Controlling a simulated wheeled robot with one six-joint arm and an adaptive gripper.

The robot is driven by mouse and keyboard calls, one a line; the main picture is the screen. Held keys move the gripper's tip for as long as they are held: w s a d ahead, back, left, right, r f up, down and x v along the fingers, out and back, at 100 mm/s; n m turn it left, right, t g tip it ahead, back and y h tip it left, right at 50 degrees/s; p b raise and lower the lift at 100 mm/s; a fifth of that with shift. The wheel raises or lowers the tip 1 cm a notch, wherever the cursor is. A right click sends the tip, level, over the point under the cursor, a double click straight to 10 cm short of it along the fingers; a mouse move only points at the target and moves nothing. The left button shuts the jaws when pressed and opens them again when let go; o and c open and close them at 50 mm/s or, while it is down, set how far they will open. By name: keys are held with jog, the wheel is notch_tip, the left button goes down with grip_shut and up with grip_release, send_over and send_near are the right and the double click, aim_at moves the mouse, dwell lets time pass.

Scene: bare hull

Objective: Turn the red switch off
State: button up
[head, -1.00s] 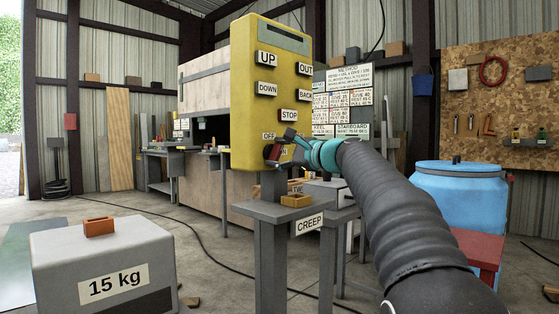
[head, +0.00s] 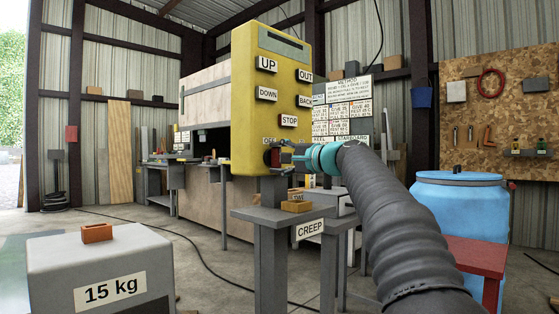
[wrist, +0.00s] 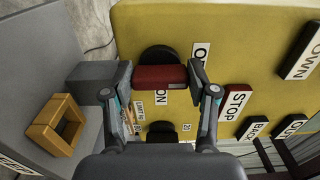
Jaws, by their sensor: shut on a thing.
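The yellow control panel (head: 270,95) stands upright on a grey post, with the red switch (head: 268,157) low on its face. In the wrist view the red switch (wrist: 160,77) is a red bar in front of a black round mount. My gripper (wrist: 155,84) has one finger at each end of the bar and is shut on it. In the head view my gripper (head: 285,155) reaches the switch from the right. An ON label shows beside the bar in the wrist view; the OFF label is partly hidden. The switch's exact setting is hard to tell.
Label plates, including STOP (head: 289,120), sit above the switch. A grey ledge (head: 262,217) with a small wooden box (head: 297,206) and a CREEP sign is below. A 15 kg block (head: 60,265) is front left; a blue barrel (head: 460,210) and red table (head: 478,257) are right.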

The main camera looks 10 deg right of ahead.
jog(key=o, duration=1.2)
jog(key=shift+c, duration=0.2)
jog(key=v, duration=1.2)
